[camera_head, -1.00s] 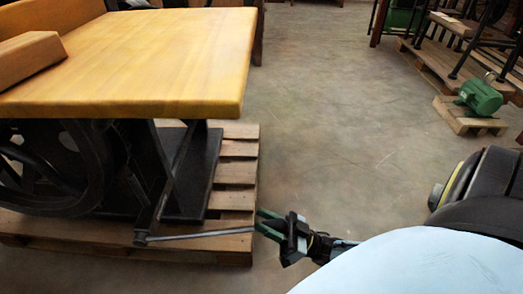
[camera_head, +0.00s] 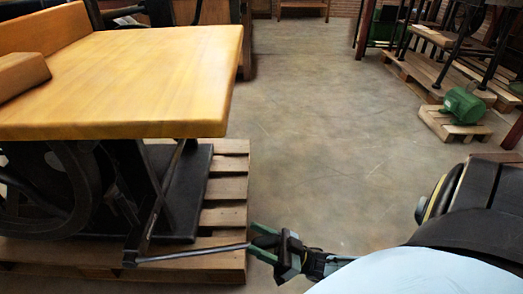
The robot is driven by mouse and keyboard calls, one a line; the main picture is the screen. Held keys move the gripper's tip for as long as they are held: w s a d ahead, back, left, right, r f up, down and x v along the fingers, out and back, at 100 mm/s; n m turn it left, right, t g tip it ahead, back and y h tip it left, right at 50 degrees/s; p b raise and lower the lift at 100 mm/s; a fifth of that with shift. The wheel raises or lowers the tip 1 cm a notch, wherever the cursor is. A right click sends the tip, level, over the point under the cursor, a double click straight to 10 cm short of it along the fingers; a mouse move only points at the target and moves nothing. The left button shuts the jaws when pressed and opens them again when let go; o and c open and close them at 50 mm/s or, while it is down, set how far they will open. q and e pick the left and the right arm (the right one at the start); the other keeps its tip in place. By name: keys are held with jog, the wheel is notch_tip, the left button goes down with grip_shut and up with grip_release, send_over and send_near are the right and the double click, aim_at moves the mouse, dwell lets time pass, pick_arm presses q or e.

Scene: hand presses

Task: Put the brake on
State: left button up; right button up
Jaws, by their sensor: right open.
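The brake appears to be the thin grey metal lever (camera_head: 192,254) low on the press (camera_head: 60,190), reaching right from a dark linkage under the wooden table top. My right gripper (camera_head: 262,240) is at the lever's free right end, its green fingers open around or beside the tip; I cannot tell if they touch it. My left gripper is not in view.
The press has a yellow wooden top (camera_head: 130,75) and stands on a wooden pallet (camera_head: 228,190). Open concrete floor (camera_head: 310,120) lies right of it. A green motor (camera_head: 464,105) on a small pallet and other machines stand at the far right.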

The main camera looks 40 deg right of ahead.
jog(key=shift+s+f, duration=0.1)
jog(key=v, duration=1.3)
dwell(0.3)
